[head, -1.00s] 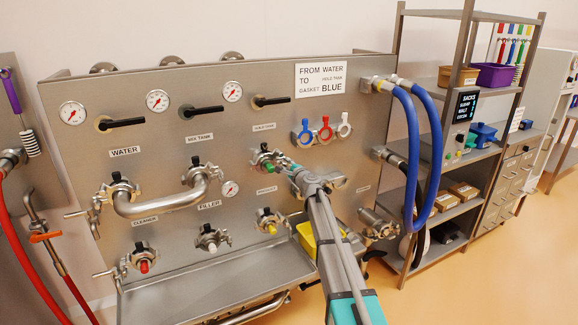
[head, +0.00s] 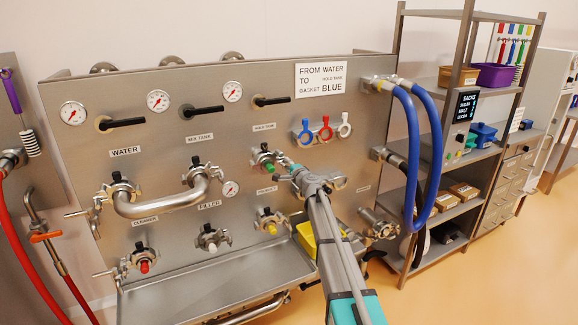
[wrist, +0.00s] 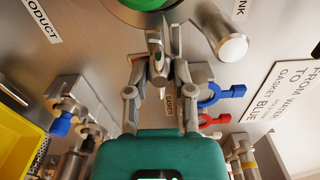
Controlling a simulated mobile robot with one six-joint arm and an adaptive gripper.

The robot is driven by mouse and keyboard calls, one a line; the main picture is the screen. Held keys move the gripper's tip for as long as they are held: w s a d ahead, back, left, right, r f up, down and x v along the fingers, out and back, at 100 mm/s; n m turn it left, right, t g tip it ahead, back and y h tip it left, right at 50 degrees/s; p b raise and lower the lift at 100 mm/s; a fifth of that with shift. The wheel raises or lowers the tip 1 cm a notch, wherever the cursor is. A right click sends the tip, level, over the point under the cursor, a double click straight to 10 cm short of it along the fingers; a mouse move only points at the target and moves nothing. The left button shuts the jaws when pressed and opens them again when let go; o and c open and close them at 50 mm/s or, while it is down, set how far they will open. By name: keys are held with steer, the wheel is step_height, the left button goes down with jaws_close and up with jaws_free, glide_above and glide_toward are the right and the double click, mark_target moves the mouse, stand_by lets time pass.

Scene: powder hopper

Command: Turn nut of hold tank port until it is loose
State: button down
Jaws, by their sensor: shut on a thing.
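The hold tank port (head: 267,158) is on the steel panel under the "HOLD TANK" label, with a green cap inside its clamp. The green cap (wrist: 150,3) shows at the top of the wrist view. The clamp's nut (wrist: 156,45) is a small metal piece just below the cap in that view. My gripper (wrist: 157,78) is shut on the nut, with a finger on each side of it. In the head view my gripper (head: 292,170) is at the right side of the port, and its fingers partly hide the nut.
A pipe (head: 160,203) joins two ports at the left. The product port (head: 270,222) with a yellow cap is below. Blue, red and white gaskets (head: 325,130) hang above right. A yellow bin (head: 307,238) is below my arm.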

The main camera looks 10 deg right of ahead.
steer(key=c, duration=0.7)
jaws_free()
steer(key=shift+n, duration=0.3)
steer(key=v, duration=0.9)
